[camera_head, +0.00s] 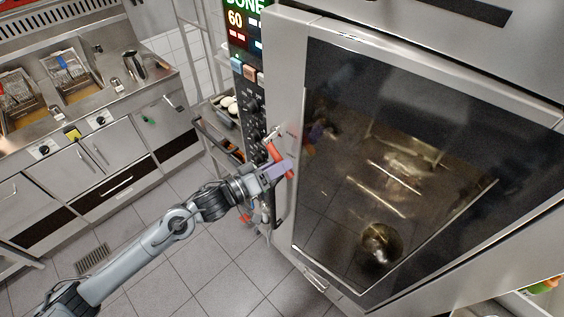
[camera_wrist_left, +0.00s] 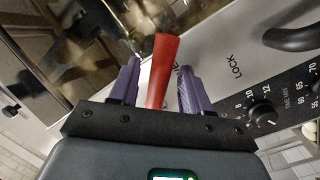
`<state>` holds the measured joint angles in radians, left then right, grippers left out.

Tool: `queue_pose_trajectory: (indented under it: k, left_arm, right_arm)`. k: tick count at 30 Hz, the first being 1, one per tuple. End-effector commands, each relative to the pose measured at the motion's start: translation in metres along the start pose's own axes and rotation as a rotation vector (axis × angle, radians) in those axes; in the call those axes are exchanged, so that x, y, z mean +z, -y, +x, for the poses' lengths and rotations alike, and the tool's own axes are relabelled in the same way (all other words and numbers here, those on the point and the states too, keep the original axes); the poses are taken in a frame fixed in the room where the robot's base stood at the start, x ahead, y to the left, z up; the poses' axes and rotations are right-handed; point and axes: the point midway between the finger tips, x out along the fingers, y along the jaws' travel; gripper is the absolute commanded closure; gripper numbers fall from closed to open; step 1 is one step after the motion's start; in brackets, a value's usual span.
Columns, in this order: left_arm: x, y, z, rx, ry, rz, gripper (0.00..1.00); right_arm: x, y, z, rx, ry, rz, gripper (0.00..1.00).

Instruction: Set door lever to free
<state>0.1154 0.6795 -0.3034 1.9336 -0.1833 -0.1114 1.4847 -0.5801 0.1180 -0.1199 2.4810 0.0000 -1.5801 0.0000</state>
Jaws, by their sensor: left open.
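The red door lever (camera_head: 270,149) is on the left edge of the oven door (camera_head: 296,75), beside the control panel. In the left wrist view the lever (camera_wrist_left: 163,62) stands between the two purple fingers of my left gripper (camera_wrist_left: 159,78), with a gap on both sides. The fingers are open. The word LOCK (camera_wrist_left: 235,66) is printed on the steel to the right of the lever; another label behind the lever is partly hidden. In the head view my left gripper (camera_head: 279,171) partly covers the lever. My right gripper is not in view.
The control panel (camera_head: 251,95) with knobs and a lit display reading DONE and 60 borders the door. A dark handle (camera_wrist_left: 290,38) is close by in the left wrist view. Fryers (camera_head: 70,75) stand at the left. The tiled floor (camera_head: 185,275) has free room.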

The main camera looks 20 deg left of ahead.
Motion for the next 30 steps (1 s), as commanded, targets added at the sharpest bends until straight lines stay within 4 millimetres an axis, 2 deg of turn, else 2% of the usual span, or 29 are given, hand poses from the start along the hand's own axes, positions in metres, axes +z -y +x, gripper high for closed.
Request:
queue_pose_trajectory:
  k: [6,16,25,30]
  left_arm:
    - [0.0001,-0.0002,0.0129,0.000,0.000,0.001,0.53]
    - [0.0003,0.0000,0.0144,-0.001,0.000,0.001,0.54]
    - [0.0002,-0.0001,0.0142,0.000,0.000,0.001,1.00]
    - [0.0002,-0.0001,0.0142,0.000,0.000,0.001,1.00]
  right_arm:
    - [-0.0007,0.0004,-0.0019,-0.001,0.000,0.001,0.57]
    - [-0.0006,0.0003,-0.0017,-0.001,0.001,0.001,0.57]
    - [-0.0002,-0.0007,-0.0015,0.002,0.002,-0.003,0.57]
    - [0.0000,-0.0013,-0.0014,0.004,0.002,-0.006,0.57]
